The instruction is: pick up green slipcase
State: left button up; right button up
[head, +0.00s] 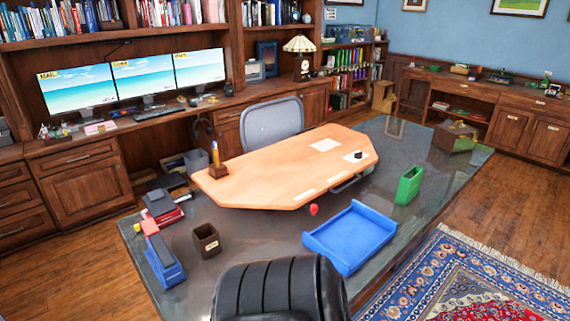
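A green slipcase (409,185) stands upright on the dark glossy desk (290,222), close to its right-hand edge. It looks like an open-topped box. It stands apart from the blue tray (350,236), which lies nearer to me and to the left. Neither of my grippers shows in the head view.
A light wood board (250,180) with papers covers the desk's middle. A black leather chair (285,290) stands at the near edge. A brown cup (206,240), a blue holder (164,262) and a brown box (454,136) are on the desk. A patterned rug (460,275) lies right.

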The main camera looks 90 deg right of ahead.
aim_at(408, 189)
jog(key=z, duration=3.65)
jog(key=i+l, duration=0.05)
jog(key=l, duration=0.05)
